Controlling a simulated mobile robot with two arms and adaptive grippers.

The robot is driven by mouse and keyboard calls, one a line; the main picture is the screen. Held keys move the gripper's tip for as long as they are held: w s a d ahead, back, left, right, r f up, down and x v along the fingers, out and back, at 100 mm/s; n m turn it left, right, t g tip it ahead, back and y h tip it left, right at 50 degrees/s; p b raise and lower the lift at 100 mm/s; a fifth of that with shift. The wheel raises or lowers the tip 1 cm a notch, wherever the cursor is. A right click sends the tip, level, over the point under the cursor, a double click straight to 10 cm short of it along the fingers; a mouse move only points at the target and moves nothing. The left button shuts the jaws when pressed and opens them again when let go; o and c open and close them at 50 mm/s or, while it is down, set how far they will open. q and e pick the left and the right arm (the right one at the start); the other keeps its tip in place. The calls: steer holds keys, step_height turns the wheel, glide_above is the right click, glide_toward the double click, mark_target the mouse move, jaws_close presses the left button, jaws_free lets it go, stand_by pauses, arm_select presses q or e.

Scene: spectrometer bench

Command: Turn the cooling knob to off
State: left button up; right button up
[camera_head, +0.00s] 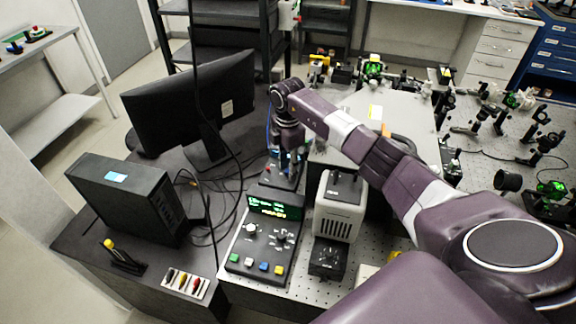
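My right arm reaches in from the lower right, and its gripper (288,156) points down at a small dark box (280,176) behind the control panel. The fingers are dark and small here, so I cannot tell whether they are open or shut, or touching the box. No knob marked as cooling can be read. Knobs show on the black control panel (240,262), which has a lit green display (273,207), and on a small black box (327,259) to its right. Any knob under the gripper is hidden. My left gripper is not in view.
A monitor (190,100) and a black computer case (122,198) stand at the left, with loose cables between them and the panel. A light-grey unit (340,206) stands right of the panel. Several optics mounts (482,127) fill the bench at the right.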

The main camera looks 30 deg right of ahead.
steer(key=shift+s, duration=0.1)
steer(key=shift+c, duration=1)
jaws_close()
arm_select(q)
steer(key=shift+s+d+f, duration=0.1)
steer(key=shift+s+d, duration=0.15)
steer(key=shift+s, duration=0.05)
